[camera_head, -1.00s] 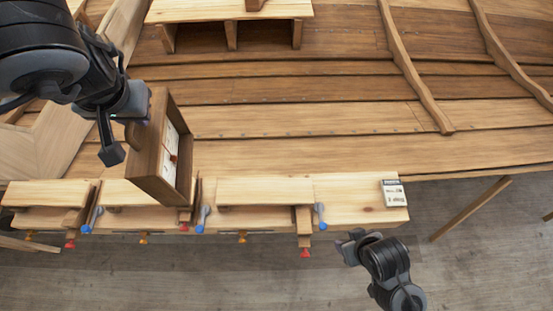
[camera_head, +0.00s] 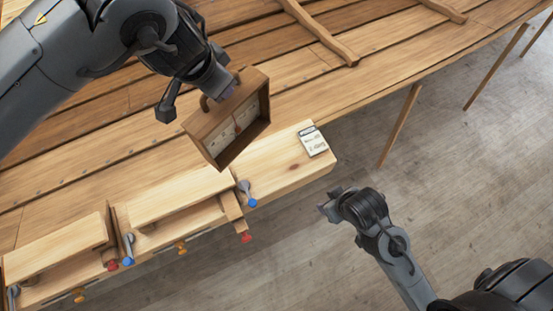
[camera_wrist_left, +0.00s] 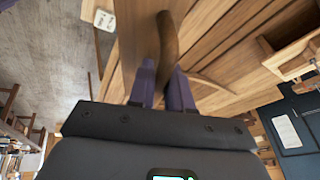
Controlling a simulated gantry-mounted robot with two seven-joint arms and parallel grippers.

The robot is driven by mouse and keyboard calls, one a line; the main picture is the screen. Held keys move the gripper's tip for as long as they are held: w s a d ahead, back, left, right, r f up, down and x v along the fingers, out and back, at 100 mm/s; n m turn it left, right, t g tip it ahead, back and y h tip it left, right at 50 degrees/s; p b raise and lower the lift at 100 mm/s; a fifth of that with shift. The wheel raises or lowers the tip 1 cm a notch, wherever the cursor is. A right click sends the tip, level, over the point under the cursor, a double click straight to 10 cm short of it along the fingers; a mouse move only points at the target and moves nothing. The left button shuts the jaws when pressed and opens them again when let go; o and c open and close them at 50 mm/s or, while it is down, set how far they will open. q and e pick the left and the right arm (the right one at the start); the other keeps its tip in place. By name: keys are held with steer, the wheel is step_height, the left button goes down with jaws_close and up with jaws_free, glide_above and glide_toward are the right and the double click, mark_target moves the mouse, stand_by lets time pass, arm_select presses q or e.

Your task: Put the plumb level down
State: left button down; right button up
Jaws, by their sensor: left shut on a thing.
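The plumb level is a brown wooden box frame (camera_head: 228,148) with a pale inner panel and a curved handle on top. In the head view it hangs tilted above the left end of the clear pale bench part, over the hull planks' edge. My left gripper (camera_head: 222,84) is shut on its handle, which shows between the purple fingers in the left wrist view (camera_wrist_left: 164,85). How far the level is above the wood I cannot tell. My right gripper (camera_head: 328,207) is off the bench's front edge, apart from everything; its finger opening is not clear.
A pale bench (camera_head: 278,168) runs along the hull planks (camera_head: 90,160). A small white printed card (camera_head: 313,141) lies near its right end. Clamps with blue (camera_head: 252,202) and red (camera_head: 246,238) ends stick out along its front. Bare bench lies left of the card.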

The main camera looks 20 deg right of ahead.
arm_select(q)
steer(key=s+d+f+m+g+h+b, duration=0.1)
steer(key=s+d+f+m+b, duration=0.1)
steer(key=s+d+f, duration=0.5)
steer(key=s+d+f+m+b, duration=0.25)
steer(key=d+f, duration=0.25)
steer(key=d, duration=0.3)
steer(key=w+a+f+p, duration=0.1)
steer(key=w+a+f, duration=0.2)
steer(key=w+f, duration=0.7)
steer(key=shift+f+p, duration=0.3)
steer(key=shift+f, duration=0.5)
steer(key=shift+a, duration=0.1)
steer(key=c, duration=1.1)
jaws_free()
steer(key=shift+f, duration=0.1)
steer(key=shift+o, duration=0.2)
